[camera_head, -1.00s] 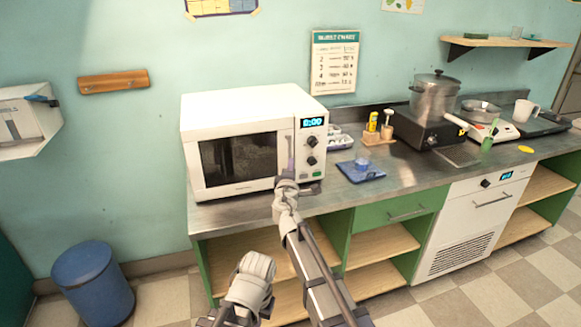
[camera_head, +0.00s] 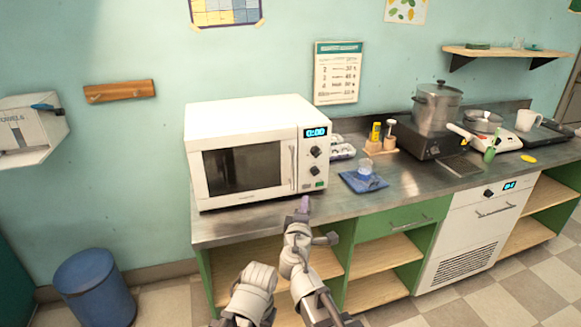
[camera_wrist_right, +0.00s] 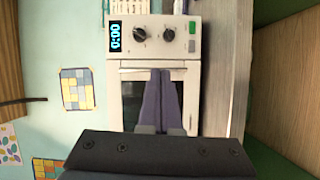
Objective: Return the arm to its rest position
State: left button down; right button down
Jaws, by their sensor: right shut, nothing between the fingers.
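My right gripper (camera_head: 304,204) is in front of the counter's front edge, below the right end of the microwave, apart from it. In the right wrist view its two purple fingers (camera_wrist_right: 162,102) lie together, shut with nothing between them. The white microwave (camera_head: 240,155) stands on the counter with its door closed and its display reading 0:00. It also shows turned on its side in the right wrist view (camera_wrist_right: 187,60). Another part of my arms shows low in the head view, but no left gripper is visible.
Open green shelving (camera_head: 380,250) is below. A blue bin (camera_head: 95,288) stands on the floor at left.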

jog(key=s+d+f+m+g+h+p, duration=0.2)
jog(key=s+d+f+m+g+p, duration=0.35)
jog(key=s+m+g, duration=0.4)
jog(key=s+a+f+m+g+y+p, duration=0.1)
jog(key=s+a+f+g+y+p, duration=0.1)
jog(key=s, duration=0.6)
jog(key=s+a+f+g+y+p, duration=0.2)
jog(key=s+a+g, duration=0.3)
jog(key=s, duration=0.3)
jog(key=shift+s+a+f+m+g+p, duration=0.25)
jog(key=shift+s+m+g+p, duration=0.1)
jog(key=shift+g+p, duration=0.1)
